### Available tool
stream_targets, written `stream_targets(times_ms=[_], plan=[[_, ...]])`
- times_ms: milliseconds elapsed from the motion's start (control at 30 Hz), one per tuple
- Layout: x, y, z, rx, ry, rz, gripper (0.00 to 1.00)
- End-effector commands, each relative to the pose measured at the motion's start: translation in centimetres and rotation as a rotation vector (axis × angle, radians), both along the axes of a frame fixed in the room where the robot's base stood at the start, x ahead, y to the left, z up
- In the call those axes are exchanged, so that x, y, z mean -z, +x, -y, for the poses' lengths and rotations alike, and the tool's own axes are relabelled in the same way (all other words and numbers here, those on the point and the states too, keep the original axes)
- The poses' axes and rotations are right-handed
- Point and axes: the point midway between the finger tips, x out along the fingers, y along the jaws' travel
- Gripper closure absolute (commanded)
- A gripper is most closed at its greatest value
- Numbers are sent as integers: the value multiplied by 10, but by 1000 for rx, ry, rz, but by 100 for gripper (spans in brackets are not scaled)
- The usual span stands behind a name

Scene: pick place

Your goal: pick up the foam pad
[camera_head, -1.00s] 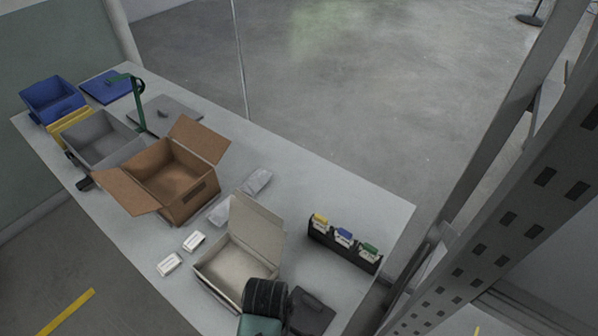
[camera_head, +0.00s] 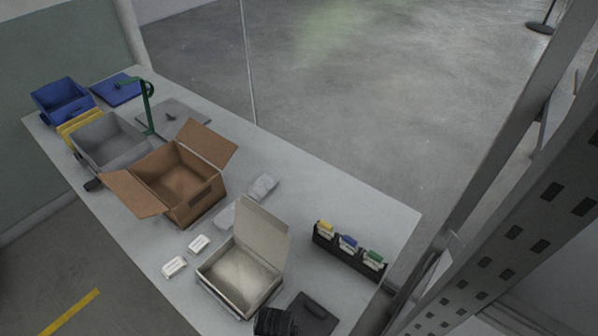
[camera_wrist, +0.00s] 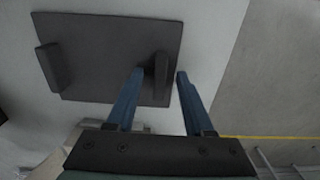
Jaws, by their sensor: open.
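A dark grey flat pad (camera_wrist: 105,40) with two raised dark blocks lies on the table, and I take it for the foam pad. It also shows at the bottom of the head view (camera_head: 314,312), partly cut off by the frame edge. My gripper (camera_wrist: 160,72) is open in the wrist view, with two blue fingers. The right block (camera_wrist: 161,78) appears between the fingertips, with a gap visible on the right. I cannot tell how far above the table the fingertips are. The left block (camera_wrist: 48,67) is clear of the fingers.
An open white box (camera_head: 240,275) stands left of the pad, and a black holder (camera_head: 345,250) with coloured-top items stands behind it. An open brown box (camera_head: 180,185), a grey bin (camera_head: 108,143) and a blue bin (camera_head: 62,102) stand farther left.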

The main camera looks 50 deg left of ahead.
Motion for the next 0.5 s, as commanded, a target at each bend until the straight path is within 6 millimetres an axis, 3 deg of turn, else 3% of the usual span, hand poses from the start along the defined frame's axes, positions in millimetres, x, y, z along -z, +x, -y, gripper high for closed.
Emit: stream_targets(times_ms=[67, 300, 500], plan=[[0, 0, 0, 0, 0, 0, 55], [0, 0, 0, 0, 0, 0, 98], [0, 0, 0, 0, 0, 0, 100]])
